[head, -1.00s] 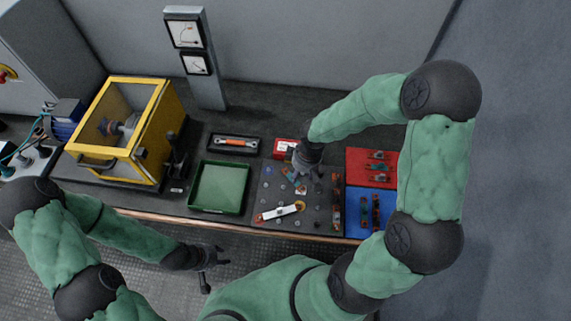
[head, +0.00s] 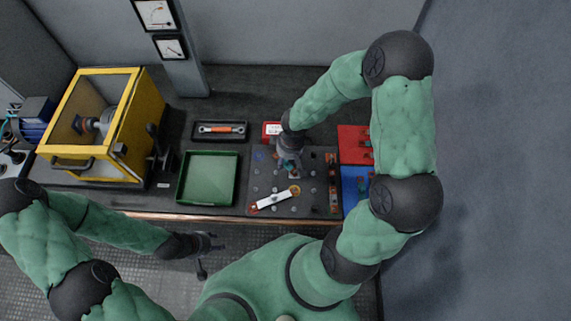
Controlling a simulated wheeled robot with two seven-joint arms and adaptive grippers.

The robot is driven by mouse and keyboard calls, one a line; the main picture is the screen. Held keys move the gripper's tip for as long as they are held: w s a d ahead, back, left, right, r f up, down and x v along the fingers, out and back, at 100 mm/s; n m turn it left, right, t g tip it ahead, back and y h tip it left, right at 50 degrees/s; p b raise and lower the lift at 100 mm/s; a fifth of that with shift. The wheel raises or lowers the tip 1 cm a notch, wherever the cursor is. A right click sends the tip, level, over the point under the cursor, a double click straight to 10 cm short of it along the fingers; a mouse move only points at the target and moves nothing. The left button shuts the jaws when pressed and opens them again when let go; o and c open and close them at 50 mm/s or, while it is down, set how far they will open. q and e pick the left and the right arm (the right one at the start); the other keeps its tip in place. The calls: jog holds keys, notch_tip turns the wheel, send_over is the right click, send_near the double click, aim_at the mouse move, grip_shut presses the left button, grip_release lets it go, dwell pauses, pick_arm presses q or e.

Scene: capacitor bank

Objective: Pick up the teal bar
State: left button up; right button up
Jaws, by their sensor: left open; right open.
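The teal bar (head: 294,174) is on the dark board (head: 263,183), mostly hidden under my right gripper, with only a small part showing. My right gripper (head: 290,168) points down over the bar and is open. I cannot tell whether its fingers touch the bar or stand around it. My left gripper (head: 208,244) is open and empty, low in front of the bench edge, well away from the board.
A white bar with orange ends (head: 273,200) lies on the board among several studs. Left of the board is an empty green tray (head: 180,191). Right are a red bin (head: 350,135) and a blue bin (head: 351,187). A yellow-framed box (head: 128,125) stands left.

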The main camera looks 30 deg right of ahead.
notch_tip(320, 180, down, 2)
jog(key=shift+w+f+b, duration=0.1)
jog(key=shift+f+b, duration=0.05)
jog(key=shift+b, duration=0.15)
grip_shut()
jog(key=shift+r+p, duration=0.4)
jog(key=shift+r, duration=0.2)
notch_tip(320, 180, up, 2)
jog(key=shift+r+p, duration=0.2)
jog(key=shift+p, duration=0.45)
jog(key=s+a+r+p, duration=0.2)
jog(key=s+a+r, duration=0.7)
jog(key=s, duration=0.1)
jog(key=shift+s+r, duration=0.25)
jog(key=shift+s, duration=0.1)
